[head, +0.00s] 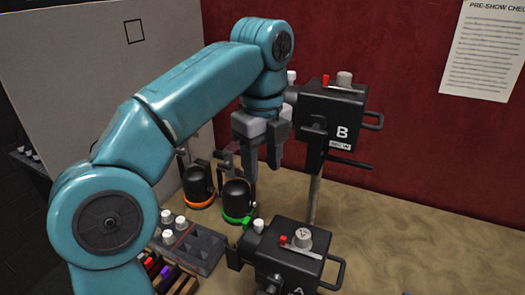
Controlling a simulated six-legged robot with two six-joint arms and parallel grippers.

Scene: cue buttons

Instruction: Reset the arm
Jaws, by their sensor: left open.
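My left arm (165,115) is teal and comes in from the left, bent high across the view. Its left gripper (262,165) has grey fingers that point down. It is open and I see nothing between the fingers. My right gripper is out of view.
A second black box marked A (285,265) stands at the front, with a grey knob and red switch. A grey tray (205,250) with white-topped pieces lies left of it. A pale panel (75,75) stands behind my arm. The sandy surface (425,240) at right is mostly clear.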

